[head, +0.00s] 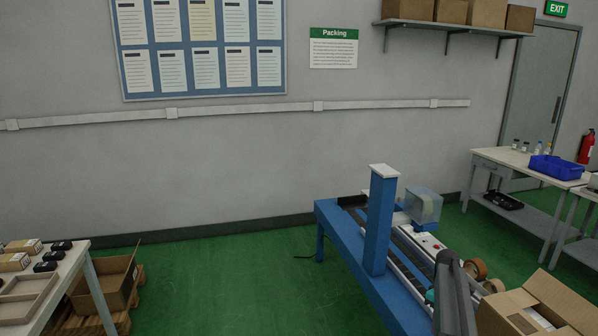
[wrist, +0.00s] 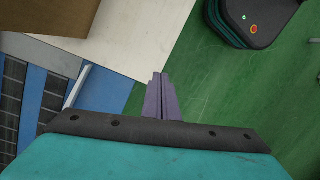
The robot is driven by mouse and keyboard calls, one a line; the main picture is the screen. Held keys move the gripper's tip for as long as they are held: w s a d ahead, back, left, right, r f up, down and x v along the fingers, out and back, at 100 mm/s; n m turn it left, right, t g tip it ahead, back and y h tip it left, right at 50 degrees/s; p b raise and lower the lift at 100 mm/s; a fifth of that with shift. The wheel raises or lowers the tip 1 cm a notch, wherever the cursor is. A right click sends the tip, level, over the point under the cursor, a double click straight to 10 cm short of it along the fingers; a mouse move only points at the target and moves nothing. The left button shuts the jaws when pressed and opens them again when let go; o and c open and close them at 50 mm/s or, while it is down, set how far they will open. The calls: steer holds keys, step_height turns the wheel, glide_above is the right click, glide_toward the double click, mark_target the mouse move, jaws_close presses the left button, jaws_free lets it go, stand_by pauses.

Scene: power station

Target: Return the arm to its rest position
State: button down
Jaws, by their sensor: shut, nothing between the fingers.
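My gripper (wrist: 158,98) shows in the wrist view, its two narrow purple-grey fingers pressed together with nothing between them. It hangs over the green floor, beside the blue frame (wrist: 62,60) of the packing machine on the left. The fingers appear to touch nothing. In the head view, part of my dark grey arm (head: 455,295) rises at the lower right, in front of the machine. My gripper's fingers cannot be made out there.
The blue taping machine (head: 380,225) stands close to my arm in the head view. An open cardboard box (head: 540,305) is at the lower right. A table (head: 75,270) with small boxes stands at the left. The green floor (head: 230,280) between is clear.

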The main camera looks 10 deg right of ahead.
steer(key=s+a+f+n+g, duration=0.1)
steer(key=s+a+f, duration=0.6)
steer(key=a+f, duration=0.45)
steer(key=s+a+f+n+g, duration=0.1)
steer(key=s+a+f+g, duration=0.1)
steer(key=s+a+f, duration=0.9)
steer(key=s+a+f+m, duration=0.2)
steer(key=s+a+m, duration=0.1)
steer(key=s+a, duration=0.5)
steer(key=s+a+f+m, duration=0.1)
steer(key=s+a+m, duration=0.3)
steer(key=s, duration=1)
steer(key=a+b, duration=0.1)
steer(key=a, duration=0.2)
steer(key=shift+a+f+h, duration=0.3)
steer(key=shift+a+f, duration=0.05)
steer(key=shift+f, duration=0.05)
steer(key=shift+s, duration=0.2)
